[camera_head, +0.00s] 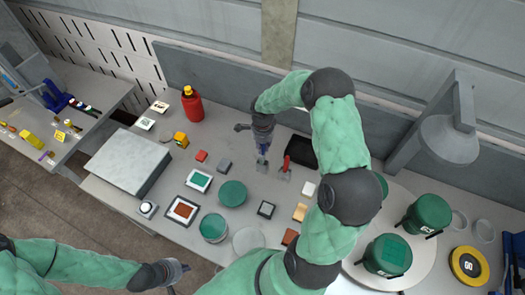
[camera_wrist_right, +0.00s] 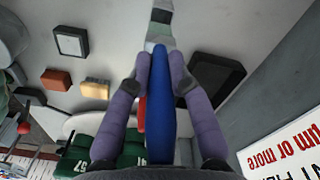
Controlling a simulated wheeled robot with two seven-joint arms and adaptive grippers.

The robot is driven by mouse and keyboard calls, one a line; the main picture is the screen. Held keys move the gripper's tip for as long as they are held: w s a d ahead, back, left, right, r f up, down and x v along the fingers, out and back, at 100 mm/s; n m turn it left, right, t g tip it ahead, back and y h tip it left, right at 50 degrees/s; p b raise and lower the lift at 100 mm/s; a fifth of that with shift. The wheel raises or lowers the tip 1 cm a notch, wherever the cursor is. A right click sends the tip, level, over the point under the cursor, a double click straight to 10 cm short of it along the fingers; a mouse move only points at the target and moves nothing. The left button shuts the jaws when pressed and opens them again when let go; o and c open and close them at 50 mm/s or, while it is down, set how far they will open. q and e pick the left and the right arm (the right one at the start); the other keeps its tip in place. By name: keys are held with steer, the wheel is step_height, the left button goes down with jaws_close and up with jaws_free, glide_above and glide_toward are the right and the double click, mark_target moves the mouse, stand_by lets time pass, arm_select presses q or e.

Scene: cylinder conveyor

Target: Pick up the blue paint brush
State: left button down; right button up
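The blue paint brush (camera_wrist_right: 172,105) fills the middle of the right wrist view, its handle running up between my fingers. Its grey ferrule and bristle end (camera_head: 262,164) shows below the gripper in the head view. My right gripper (camera_wrist_right: 161,62) has a fingertip against each side of the brush near the ferrule. In the head view, this gripper (camera_head: 262,148) is over the table, left of a red-handled brush (camera_head: 286,164). I cannot tell whether the blue brush touches the table. My left gripper (camera_head: 176,270) is at the bottom edge, away from the brushes, and its opening is unclear.
A dark tray (camera_head: 301,151) lies right of the red-handled brush. Green lids (camera_head: 232,193), small blocks (camera_head: 224,165) and framed squares (camera_head: 183,210) cover the middle. A red bottle (camera_head: 192,104) stands at the back left. Green pots (camera_head: 388,255) stand at the right.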

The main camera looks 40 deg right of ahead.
jaws_close()
steer(key=shift+r, duration=0.5)
step_height(320, 180, up, 2)
steer(key=shift+a+r+b, duration=0.1)
steer(key=shift+r+b, duration=0.15)
steer(key=shift+b, duration=0.2)
steer(key=s+a+r+b, duration=0.1)
steer(key=s+a+r, duration=0.8)
steer(key=s+r, duration=0.1)
steer(key=n+p, duration=0.9)
steer(key=n, duration=0.8)
glide_above(263, 154)
steer(key=f, duration=1.1)
steer(key=shift+w+f, duration=0.25)
steer(key=shift+w+d+f+n, duration=0.2)
steer(key=shift+f+n, duration=0.2)
steer(key=shift+f, duration=0.25)
steer(key=shift+f+b, duration=1.45)
steer(key=shift+f, duration=1.9)
